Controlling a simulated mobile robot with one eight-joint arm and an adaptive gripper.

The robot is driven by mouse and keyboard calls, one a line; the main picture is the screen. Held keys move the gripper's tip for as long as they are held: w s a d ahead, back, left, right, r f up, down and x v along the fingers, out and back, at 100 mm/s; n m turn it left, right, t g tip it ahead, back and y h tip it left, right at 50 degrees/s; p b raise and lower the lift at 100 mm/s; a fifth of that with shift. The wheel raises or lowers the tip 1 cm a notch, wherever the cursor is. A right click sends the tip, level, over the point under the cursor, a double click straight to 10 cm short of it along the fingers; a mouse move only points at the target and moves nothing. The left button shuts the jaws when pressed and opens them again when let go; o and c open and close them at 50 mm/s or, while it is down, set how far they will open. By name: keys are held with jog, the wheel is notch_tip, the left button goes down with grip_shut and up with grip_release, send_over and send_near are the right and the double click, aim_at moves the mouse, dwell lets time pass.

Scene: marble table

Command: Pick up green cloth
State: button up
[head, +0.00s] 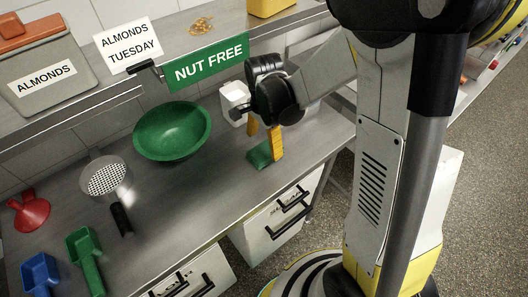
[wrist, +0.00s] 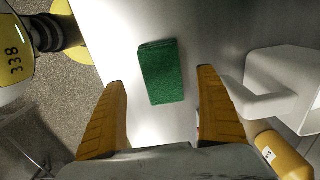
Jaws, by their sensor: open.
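The green cloth (wrist: 162,72) is a small folded rectangle lying flat on the grey counter (wrist: 205,25), close to its edge. In the head view the cloth (head: 259,156) is partly covered by a yellow finger. My gripper (head: 265,140) is above the cloth, fingers pointing down. In the wrist view my gripper (wrist: 161,78) has its two yellow fingers wide apart, with nothing held between them. The cloth lies between and beyond the fingertips in that view, and a gap to the counter seems to remain.
A white container (head: 235,100) with a handle stands close by; it is at the right in the wrist view (wrist: 285,85), near a yellow cylinder (wrist: 284,156). A green bowl (head: 172,131), strainer (head: 106,177) and red funnel (head: 32,211) stand left. The counter's front middle is clear.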

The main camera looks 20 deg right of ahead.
aim_at(265, 149)
jog(key=f+b, duration=0.1)
jog(key=f, duration=0.2)
jog(key=f+b, duration=0.1)
jog(key=f, duration=0.1)
jog(key=shift+w+d+f+b, duration=0.3)
jog(key=shift+w+f+b, duration=0.05)
jog(key=shift+r, duration=0.1)
jog(key=c, duration=1.3)
